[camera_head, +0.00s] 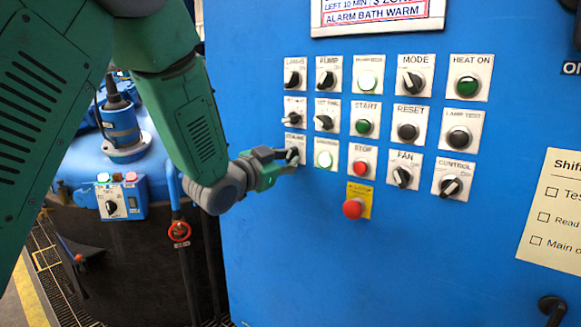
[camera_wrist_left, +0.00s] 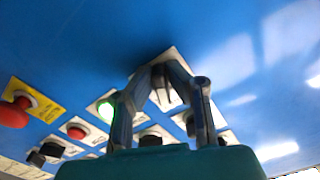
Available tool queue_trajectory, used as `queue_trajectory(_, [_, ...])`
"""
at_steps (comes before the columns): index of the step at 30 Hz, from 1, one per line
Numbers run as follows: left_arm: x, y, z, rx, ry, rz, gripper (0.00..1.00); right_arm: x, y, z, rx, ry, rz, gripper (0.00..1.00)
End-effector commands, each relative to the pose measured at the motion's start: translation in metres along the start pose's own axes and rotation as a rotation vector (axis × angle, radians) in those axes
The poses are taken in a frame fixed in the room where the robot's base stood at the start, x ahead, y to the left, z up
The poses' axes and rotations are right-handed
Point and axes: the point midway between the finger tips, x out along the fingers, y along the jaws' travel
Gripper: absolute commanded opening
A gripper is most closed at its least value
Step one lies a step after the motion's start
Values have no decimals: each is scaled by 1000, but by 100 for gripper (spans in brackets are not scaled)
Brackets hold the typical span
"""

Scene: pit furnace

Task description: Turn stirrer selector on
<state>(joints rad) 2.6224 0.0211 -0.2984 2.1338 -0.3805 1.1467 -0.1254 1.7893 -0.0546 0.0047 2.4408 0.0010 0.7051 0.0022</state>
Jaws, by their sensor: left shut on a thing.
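The selector (camera_head: 293,154), a black knob on a white plate, is at the left end of the third row on the blue panel; its small label is hard to read. My left gripper (camera_head: 290,160) comes in from the left and is shut on this knob, hiding part of it. In the left wrist view, the fingers of my left gripper (camera_wrist_left: 165,88) are around the knob (camera_wrist_left: 163,96), in front of its pale plate. I cannot tell the knob's exact pointing direction. My right gripper is not in view.
A lit green button (camera_head: 324,159) sits just right of the knob, then a red stop button (camera_head: 360,167). A red button on a yellow plate (camera_head: 353,208) is below. A blue vessel (camera_head: 140,170) stands left of the panel.

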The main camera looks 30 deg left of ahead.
Motion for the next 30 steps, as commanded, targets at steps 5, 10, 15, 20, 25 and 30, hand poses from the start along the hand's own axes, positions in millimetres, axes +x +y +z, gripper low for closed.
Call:
queue_trajectory(5, [1, -4, -6, 72, 15, -8, 0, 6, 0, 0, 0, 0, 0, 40])
queue_trajectory(10, [1, -4, -6, 105, 15, -8, 0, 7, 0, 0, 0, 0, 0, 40])
queue_trajectory(15, [1, -4, -6, 116, 14, -8, 0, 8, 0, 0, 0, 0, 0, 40])
queue_trajectory(20, [1, -4, -6, 116, 14, -8, 0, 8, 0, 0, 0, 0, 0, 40])
queue_trajectory(25, [1, -4, -6, 116, 14, -8, 25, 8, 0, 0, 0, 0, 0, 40])
queue_trajectory(30, [2, -2, -3, 114, 8, -4, 31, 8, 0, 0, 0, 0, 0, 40])
